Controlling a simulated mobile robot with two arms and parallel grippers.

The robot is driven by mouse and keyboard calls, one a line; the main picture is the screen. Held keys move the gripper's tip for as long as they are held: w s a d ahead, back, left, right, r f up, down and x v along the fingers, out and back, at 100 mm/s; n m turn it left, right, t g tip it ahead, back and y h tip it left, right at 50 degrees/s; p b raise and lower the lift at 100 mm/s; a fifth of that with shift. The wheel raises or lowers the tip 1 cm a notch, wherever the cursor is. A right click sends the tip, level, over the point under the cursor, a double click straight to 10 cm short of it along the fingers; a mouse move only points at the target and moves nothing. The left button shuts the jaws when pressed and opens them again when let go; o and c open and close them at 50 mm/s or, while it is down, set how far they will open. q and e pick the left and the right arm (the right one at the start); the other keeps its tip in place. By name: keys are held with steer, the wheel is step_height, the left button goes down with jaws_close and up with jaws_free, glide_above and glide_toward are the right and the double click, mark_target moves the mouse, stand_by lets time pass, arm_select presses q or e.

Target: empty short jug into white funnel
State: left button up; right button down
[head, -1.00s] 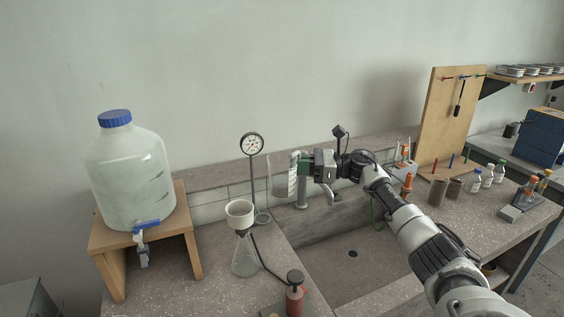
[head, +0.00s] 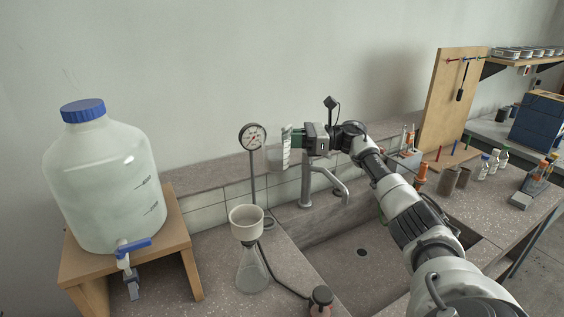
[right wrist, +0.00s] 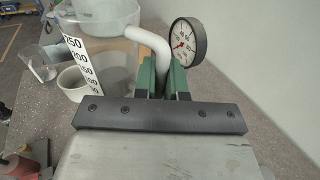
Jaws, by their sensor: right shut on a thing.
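The short jug (head: 276,158) is clear, with a white scale strip; its rim and body (right wrist: 108,14) also show in the right wrist view. My right gripper (head: 292,142) is shut on the jug's white handle (right wrist: 150,42), between green fingers (right wrist: 162,78). The jug is held in the air, roughly upright, above and a little right of the white funnel (head: 246,228). The funnel sits in the neck of a conical glass flask (head: 252,272) on the bench. I cannot make out the jug's contents. My left gripper is not in view.
A dial gauge on a stand (head: 252,137) rises just behind the funnel, close to the jug. A large carboy (head: 104,185) stands on a wooden stand at left. The sink (head: 350,258) and tap (head: 306,180) are at right.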

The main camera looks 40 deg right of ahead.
mark_target(283, 159)
step_height(283, 159, down, 4)
steer(key=b, duration=0.3)
steer(key=shift+s+r, duration=0.15)
steer(key=a+n+h+p, duration=0.1)
steer(key=a+n+g+p, duration=0.1)
steer(key=a+n, duration=0.1)
steer(key=shift+s+h, duration=0.35)
steer(key=shift+h, duration=0.05)
steer(key=shift+a+f, duration=0.2)
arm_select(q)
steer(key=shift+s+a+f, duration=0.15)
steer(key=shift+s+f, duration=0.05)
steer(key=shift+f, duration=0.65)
arm_select(e)
steer(key=shift+f, duration=0.1)
steer(key=shift+d, duration=0.1)
